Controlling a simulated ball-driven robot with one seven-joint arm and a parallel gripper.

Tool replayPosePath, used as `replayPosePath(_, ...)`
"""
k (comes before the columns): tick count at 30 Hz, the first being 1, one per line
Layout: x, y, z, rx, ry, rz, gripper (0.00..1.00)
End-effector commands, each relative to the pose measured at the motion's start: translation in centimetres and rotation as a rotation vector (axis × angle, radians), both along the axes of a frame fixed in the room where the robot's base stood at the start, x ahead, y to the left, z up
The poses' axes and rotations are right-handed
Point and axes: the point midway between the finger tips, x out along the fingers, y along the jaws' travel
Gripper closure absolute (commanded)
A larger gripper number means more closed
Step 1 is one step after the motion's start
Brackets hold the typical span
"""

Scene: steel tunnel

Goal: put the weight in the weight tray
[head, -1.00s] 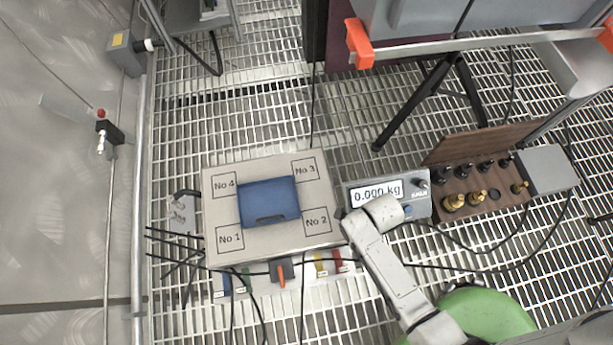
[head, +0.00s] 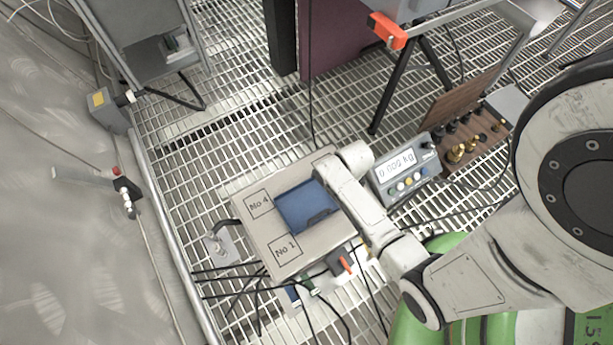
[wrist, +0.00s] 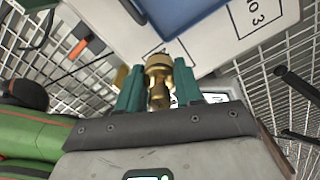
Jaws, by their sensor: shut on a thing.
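A brass weight (wrist: 158,78) is between the two teal fingers of my gripper (wrist: 158,92) in the wrist view. The gripper is shut on it. A blue tray (head: 303,210) lies on the pale platform (head: 258,232), which has numbered squares marked No 4 and No 1. The tray also shows at the top of the wrist view (wrist: 190,14), beyond the held weight. In the head view my arm covers the right part of the platform, and my gripper and the weight are hidden. I cannot tell the weight's height above the platform.
A scale display (head: 402,172) right of the platform reads 0.000 kg. An open wooden case (head: 462,98) with several brass and dark weights stands behind it. Cables and a small orange-levered switch (head: 344,262) lie at the platform's front. A black stand leg (head: 390,85) rises behind.

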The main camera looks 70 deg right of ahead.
Motion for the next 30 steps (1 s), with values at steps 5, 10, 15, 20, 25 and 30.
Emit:
replayPosePath(5, 4.2, 1.0, -2.4, -0.002, -0.001, 0.006, 1.0)
replayPosePath(10, 7.3, 1.8, -4.9, -0.001, 0.001, 0.004, 1.0)
replayPosePath(15, 9.4, 2.3, -7.2, -0.001, 0.001, 0.003, 1.0)
replayPosePath(20, 10.2, 2.5, -7.9, -0.001, -0.001, 0.001, 1.0)
replayPosePath(25, 11.0, 2.7, -9.1, -0.001, 0.0, 0.003, 1.0)
replayPosePath(30, 11.0, 2.8, -11.6, -0.001, 0.0, 0.001, 1.0)
